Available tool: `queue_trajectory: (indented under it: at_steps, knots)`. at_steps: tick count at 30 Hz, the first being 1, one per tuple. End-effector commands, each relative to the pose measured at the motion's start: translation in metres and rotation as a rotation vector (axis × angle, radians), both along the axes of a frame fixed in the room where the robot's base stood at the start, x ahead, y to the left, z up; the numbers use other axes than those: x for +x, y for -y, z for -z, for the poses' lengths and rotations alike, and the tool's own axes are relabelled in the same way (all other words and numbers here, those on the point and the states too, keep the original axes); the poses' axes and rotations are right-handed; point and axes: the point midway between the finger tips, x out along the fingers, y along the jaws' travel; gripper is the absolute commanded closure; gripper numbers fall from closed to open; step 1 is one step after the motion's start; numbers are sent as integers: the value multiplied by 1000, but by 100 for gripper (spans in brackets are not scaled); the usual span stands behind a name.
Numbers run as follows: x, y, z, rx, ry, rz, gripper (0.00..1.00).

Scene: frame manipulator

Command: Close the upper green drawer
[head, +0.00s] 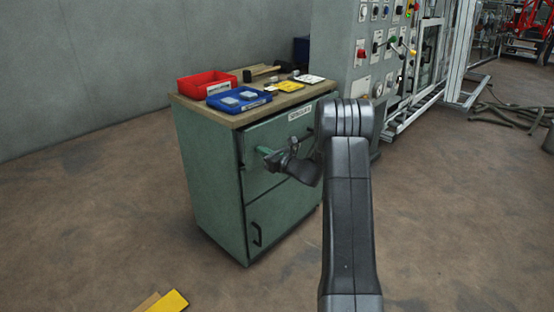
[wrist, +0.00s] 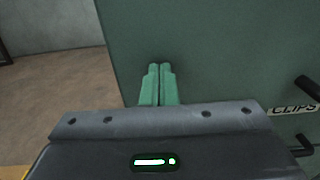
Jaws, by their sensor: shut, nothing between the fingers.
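The green cabinet (head: 212,180) stands left of centre in the head view. Its upper drawer (head: 251,140) has a green front with a white label and a dark handle. A dark line runs along the drawer's left edge and it seems to stand slightly proud. My gripper (head: 265,151) is in front of the left part of this drawer front, its green fingers together and empty. In the wrist view the shut fingertips (wrist: 160,66) point at a plain green face (wrist: 215,50), with the "CLIPS" label (wrist: 293,109) to the right. I cannot tell whether they touch it.
A red bin (head: 206,83), a blue tray (head: 238,98) and small tools lie on the wooden top. A lower door with a dark handle (head: 256,234) is below. A grey control panel (head: 375,60) stands behind at right. Floor in front is clear, apart from a yellow object (head: 168,301).

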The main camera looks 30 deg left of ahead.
Motion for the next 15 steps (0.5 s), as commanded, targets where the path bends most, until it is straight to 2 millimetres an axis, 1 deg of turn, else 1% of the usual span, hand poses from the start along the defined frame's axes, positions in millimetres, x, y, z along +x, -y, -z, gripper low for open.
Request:
queue_trajectory:
  at_steps: [1,6,10,15]
  knots:
    - [2,-9,0,1,1,-2,100]
    - [7,-27,0,0,1,-1,100]
    - [9,-34,0,0,-1,0,100]
    - [11,-38,-1,2,0,1,100]
